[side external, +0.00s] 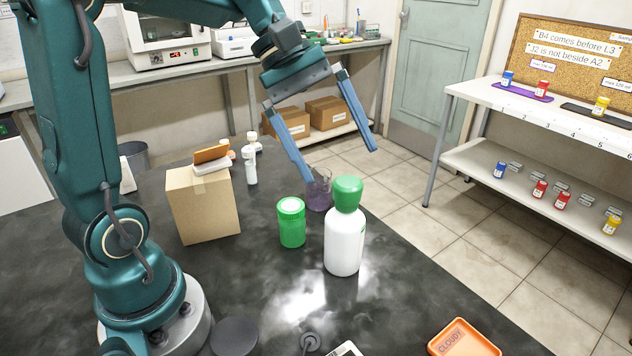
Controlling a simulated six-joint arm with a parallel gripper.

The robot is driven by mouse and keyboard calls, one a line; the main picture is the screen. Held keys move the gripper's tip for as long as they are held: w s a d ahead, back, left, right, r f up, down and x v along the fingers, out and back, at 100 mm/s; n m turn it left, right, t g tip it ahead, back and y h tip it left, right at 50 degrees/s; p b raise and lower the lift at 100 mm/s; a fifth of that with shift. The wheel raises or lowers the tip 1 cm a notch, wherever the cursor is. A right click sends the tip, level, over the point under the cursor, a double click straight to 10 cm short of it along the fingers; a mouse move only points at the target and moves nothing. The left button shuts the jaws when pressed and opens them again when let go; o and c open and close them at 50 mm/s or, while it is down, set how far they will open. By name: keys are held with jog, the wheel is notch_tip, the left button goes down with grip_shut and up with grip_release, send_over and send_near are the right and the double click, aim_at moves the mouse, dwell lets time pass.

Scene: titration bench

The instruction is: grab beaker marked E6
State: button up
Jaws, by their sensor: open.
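A small clear glass beaker (318,194) with purple liquid stands on the dark bench top, behind the white bottle and the green jar. No E6 mark is readable on it from here, so I cannot tell whether it is the marked one. My gripper (340,164) is open and empty, its two long blue fingers spread wide and pointing down. The left fingertip is close to the beaker's rim in the picture; I cannot tell whether they touch. The right fingertip is up and to the right of the beaker.
A white bottle with green cap (344,235) stands just in front of the beaker, with a green jar (291,222) to its left. A cardboard box (203,205) and small white bottles (251,165) stand left. An orange tray (463,341) lies front right.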

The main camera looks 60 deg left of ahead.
jog(key=w+a+f+n+h, duration=0.3)
jog(key=w+a+n, duration=0.2)
jog(key=w+a, duration=0.15)
jog(key=n+t+h, duration=0.1)
jog(key=n+t, duration=0.3)
jog(key=n, duration=0.3)
send_near(318, 182)
jog(key=w+f, duration=0.2)
jog(key=f, duration=0.1)
jog(key=shift+w, duration=0.4)
jog(key=shift+x, duration=3.6)
jog(key=shift+a+f, duration=0.1)
jog(key=shift+a, duration=0.05)
jog(key=c, duration=1.4)
